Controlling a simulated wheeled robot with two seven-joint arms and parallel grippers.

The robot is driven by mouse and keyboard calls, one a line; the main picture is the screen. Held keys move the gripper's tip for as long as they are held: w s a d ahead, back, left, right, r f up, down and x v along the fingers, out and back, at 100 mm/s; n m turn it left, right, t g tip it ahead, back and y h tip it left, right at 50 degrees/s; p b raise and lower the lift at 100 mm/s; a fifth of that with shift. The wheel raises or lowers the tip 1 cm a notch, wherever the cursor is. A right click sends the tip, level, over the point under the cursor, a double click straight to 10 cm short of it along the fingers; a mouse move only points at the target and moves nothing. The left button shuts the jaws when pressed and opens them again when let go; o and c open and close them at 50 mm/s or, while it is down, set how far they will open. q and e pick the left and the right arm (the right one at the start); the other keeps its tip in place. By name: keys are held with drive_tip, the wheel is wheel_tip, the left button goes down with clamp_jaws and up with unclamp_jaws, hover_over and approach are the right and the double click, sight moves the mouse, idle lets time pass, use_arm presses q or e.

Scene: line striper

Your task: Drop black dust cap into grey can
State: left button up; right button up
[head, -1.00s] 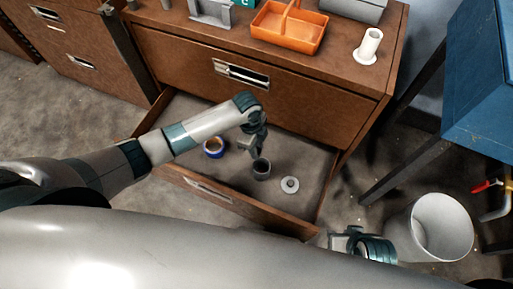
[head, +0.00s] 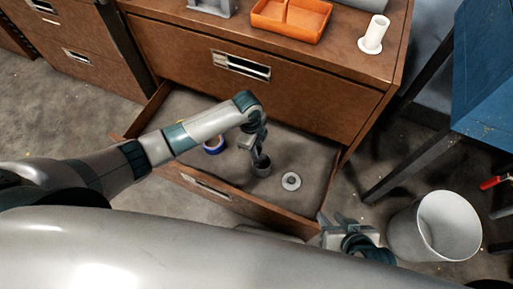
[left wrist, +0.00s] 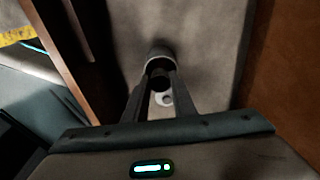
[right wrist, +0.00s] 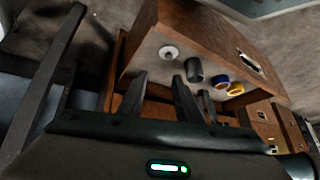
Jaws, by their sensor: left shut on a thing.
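The black dust cap (head: 261,167), a dark open-topped cylinder, is in the open drawer. My left gripper (head: 258,156) reaches down from above and is shut on its rim. In the left wrist view the cap (left wrist: 160,52) shows at the fingertips, partly hidden by the fingers. It also shows in the right wrist view (right wrist: 194,70). The grey can (head: 436,226), a pale open-topped bin, stands on the floor to the right of the drawer. My right gripper (head: 345,222) is open and empty between the drawer's front right corner and the can.
An orange tray (head: 290,18) and white holder (head: 373,36) stand on the cabinet top. A blue table (head: 480,90) stands above the can.

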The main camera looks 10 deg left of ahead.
use_arm(q)
drive_tip(key=o, duration=1.1)
drive_tip(key=shift+r, duration=0.15)
drive_tip(key=shift+a+r, duration=0.1)
drive_tip(key=shift+r, duration=0.45)
drive_tip(key=r+p, duration=0.1)
drive_tip(key=r, duration=0.4)
drive_tip(key=a+r+p, duration=0.1)
drive_tip(key=r, duration=0.4)
drive_tip(key=a+r+p, duration=0.1)
drive_tip(key=r, duration=0.5)
drive_tip(key=shift+w, duration=0.2)
use_arm(e)
drive_tip(key=d, duration=0.1)
drive_tip(key=s+d+g+h, duration=0.1)
drive_tip(key=s+d+g, duration=0.1)
drive_tip(key=d, duration=0.1)
drive_tip(key=shift+s+d+f+h, duration=0.1)
drive_tip(key=shift+s+f+h, duration=0.1)
drive_tip(key=shift+s+h, duration=0.1)
use_arm(q)
drive_tip(key=shift+f, duration=0.1)
use_arm(e)
drive_tip(key=shift+s, duration=0.15)
use_arm(q)
drive_tip(key=shift+s, duration=0.1)
